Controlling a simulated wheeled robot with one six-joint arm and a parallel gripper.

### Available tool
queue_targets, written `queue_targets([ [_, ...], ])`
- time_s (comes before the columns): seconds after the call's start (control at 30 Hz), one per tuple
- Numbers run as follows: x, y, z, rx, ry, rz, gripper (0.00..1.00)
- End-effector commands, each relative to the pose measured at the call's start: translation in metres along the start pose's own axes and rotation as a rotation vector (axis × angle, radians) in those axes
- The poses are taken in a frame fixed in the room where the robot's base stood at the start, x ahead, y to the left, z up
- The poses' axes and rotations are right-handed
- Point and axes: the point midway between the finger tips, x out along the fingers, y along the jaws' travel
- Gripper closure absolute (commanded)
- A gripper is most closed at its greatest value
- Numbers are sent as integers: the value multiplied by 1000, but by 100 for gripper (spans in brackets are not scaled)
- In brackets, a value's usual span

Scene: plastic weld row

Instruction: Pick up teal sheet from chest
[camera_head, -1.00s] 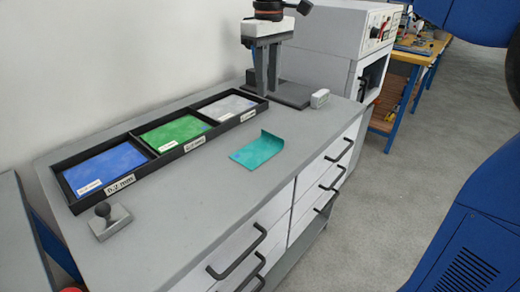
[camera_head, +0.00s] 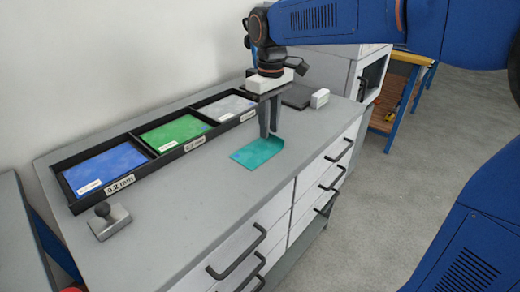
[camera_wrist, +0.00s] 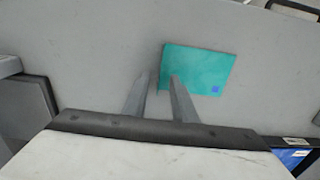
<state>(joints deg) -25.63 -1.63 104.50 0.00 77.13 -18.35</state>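The teal sheet (camera_head: 254,154) lies on the grey top of the chest (camera_head: 185,215), right of the tray. It also shows in the wrist view (camera_wrist: 203,66), with a small blue mark at one corner. My gripper (camera_head: 268,134) points down over the sheet's far right end, which its fingers partly hide. In the wrist view my gripper (camera_wrist: 162,76) has a gap between its fingers, and the sheet's left edge lies in line with that gap. The gripper is open; whether a finger touches the sheet cannot be told.
A black tray (camera_head: 126,182) holds blue (camera_head: 105,166), green (camera_head: 173,132) and white sheets (camera_head: 226,107) in separate compartments. A grey knobbed block (camera_head: 110,222) stands front left. A small white box (camera_head: 320,98) stands behind the gripper.

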Motion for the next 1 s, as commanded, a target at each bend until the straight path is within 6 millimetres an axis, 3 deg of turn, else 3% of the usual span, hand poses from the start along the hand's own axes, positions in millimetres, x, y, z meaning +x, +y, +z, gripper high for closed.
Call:
queue_targets([
  [0.33,9,0,0,0,0,0,75],
  [0.47,9,0,0,0,0,0,100],
  [0.83,7,0,0,0,1,0,100],
  [1.0,-10,0,0,0,2,1,100],
])
